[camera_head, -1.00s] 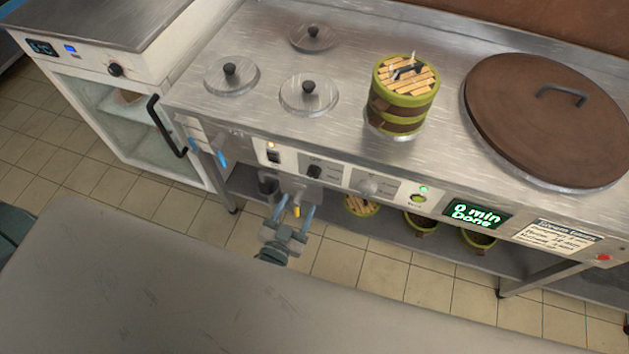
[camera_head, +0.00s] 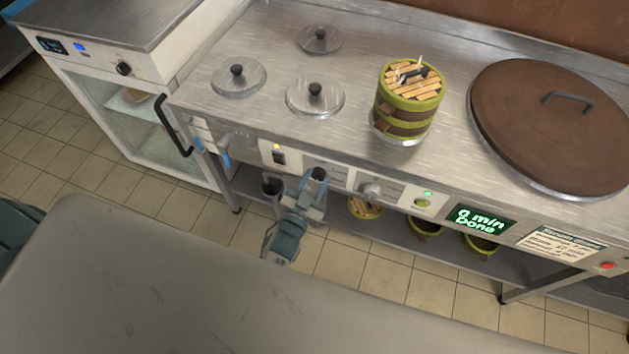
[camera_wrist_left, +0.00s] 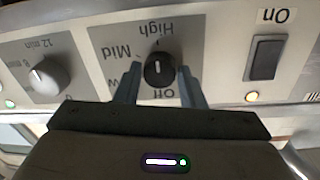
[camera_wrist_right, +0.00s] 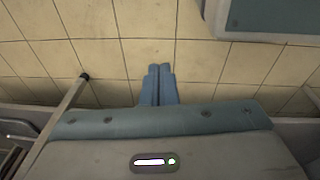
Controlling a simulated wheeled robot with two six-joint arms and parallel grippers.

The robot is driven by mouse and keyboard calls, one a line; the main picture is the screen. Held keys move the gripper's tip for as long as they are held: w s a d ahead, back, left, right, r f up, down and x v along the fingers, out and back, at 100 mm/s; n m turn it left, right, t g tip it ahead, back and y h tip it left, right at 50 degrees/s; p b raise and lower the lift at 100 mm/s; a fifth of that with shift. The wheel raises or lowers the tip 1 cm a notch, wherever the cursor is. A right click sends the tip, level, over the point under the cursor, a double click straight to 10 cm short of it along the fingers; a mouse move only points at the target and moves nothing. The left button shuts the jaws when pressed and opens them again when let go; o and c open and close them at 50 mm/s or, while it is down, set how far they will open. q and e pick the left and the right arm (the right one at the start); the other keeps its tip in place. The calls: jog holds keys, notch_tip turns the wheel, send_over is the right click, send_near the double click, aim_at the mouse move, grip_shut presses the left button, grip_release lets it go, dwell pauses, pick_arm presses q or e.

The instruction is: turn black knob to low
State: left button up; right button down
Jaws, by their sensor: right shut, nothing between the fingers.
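The black knob (camera_head: 318,174) sits on the stove's front panel, and it shows large in the left wrist view (camera_wrist_left: 160,69). Its label plate appears upside down there, with Off below the knob, Mid at upper left, High above and a partly hidden word at lower left. I cannot tell for sure where the knob points. My left gripper (camera_head: 314,183) is at the panel, its open fingers on either side of the knob, with narrow gaps seen in the left wrist view (camera_wrist_left: 160,82). My right gripper (camera_wrist_right: 157,82) is shut and empty above the tiled floor.
A grey timer knob (camera_wrist_left: 48,77) and an On switch (camera_wrist_left: 265,57) flank the black knob. Above are a steamer basket (camera_head: 409,100), lidded wells (camera_head: 315,97) and a big brown lid (camera_head: 550,125). A grey table (camera_head: 150,280) lies in front.

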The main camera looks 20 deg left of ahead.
pick_arm(q)
jog(key=c, duration=0.5)
